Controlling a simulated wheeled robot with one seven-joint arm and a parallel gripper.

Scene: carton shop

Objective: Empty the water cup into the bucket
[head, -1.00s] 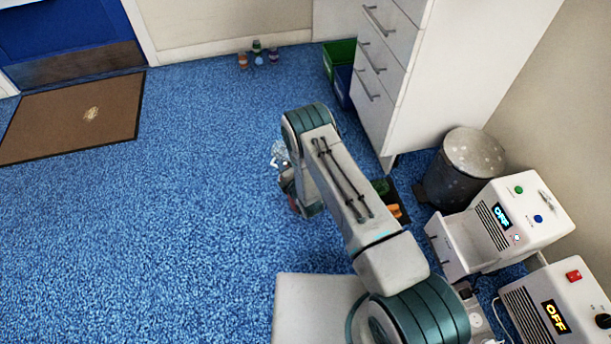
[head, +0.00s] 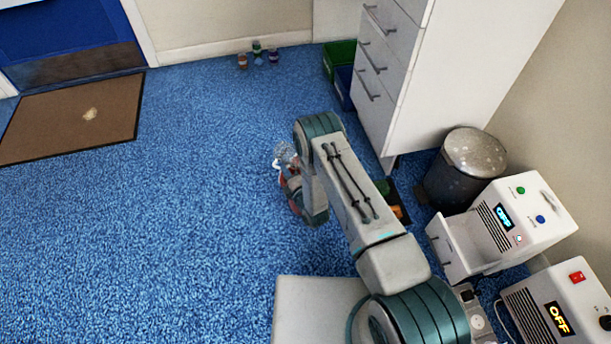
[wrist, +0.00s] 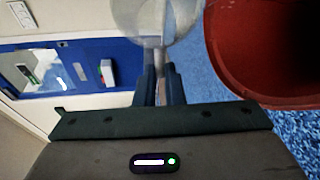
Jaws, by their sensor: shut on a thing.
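A clear, see-through cup (wrist: 160,18) is at the top middle of the wrist view, cut off by the frame edge. My gripper (wrist: 160,85) is shut on its narrow lower part. In the head view the cup (head: 285,152) shows beside the end of my arm; whether it holds water I cannot tell. A red bucket (wrist: 232,75) with a dark inside is close beside the cup, to the right in the wrist view. In the head view only a red sliver of the bucket (head: 294,204) shows; my arm hides the rest.
A grey metal bin (head: 472,165), a white drawer cabinet (head: 400,70) and white machines (head: 525,220) reading OFF stand on the right. A green crate (head: 340,57) is by the cabinet. Small pots (head: 257,50) stand by the far wall. The blue carpet left of my arm is clear.

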